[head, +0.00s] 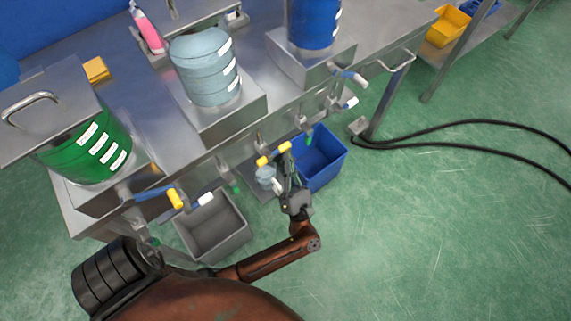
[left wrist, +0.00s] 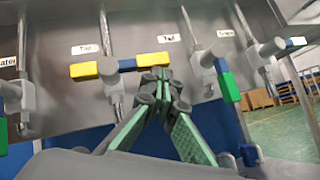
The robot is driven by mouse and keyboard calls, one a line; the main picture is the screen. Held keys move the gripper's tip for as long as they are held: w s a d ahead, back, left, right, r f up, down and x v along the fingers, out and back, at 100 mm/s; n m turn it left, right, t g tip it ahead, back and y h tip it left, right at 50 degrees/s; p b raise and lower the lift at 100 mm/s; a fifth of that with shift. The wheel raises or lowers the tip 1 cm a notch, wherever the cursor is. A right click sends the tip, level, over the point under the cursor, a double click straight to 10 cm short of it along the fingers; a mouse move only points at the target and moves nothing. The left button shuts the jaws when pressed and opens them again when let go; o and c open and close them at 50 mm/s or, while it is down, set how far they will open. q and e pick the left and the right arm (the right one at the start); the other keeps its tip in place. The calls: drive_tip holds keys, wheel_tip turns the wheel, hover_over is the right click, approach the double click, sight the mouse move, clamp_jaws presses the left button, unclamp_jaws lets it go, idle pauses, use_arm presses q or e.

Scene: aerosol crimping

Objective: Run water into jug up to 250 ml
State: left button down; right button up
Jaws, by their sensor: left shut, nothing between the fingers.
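A small pale-blue jug (head: 265,175) stands on a shelf under the middle of the bench, partly hidden by my left arm. Its water level cannot be made out. A tap lever with yellow ends (head: 266,160) is above it. The yellow-and-blue lever (left wrist: 84,71) lies nearly level in the left wrist view, under a "Tap" label. My left gripper (head: 284,151) is shut and empty, its tips at the lever's right end. In the left wrist view the gripper's tips (left wrist: 156,76) meet just below that end; I cannot tell whether they touch it. My right gripper is out of view.
Green (head: 90,145), pale-blue (head: 206,68) and dark-blue (head: 314,22) containers stand on the steel bench. A grey bin (head: 212,228) and a blue bin (head: 325,158) flank the jug. Other taps line the bench front. Black hoses (head: 450,124) cross the open floor at right.

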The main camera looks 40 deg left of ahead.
use_arm(q)
drive_tip(key=shift+d, duration=0.1)
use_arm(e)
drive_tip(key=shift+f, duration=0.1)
use_arm(q)
drive_tip(key=s+d+f+b, duration=0.1)
drive_tip(key=d+f+b, duration=0.2)
drive_tip(key=d+f, duration=0.3)
wheel_tip(320, 180, down, 5)
drive_tip(key=shift+s+d, duration=0.2)
drive_tip(key=shift+d, duration=0.2)
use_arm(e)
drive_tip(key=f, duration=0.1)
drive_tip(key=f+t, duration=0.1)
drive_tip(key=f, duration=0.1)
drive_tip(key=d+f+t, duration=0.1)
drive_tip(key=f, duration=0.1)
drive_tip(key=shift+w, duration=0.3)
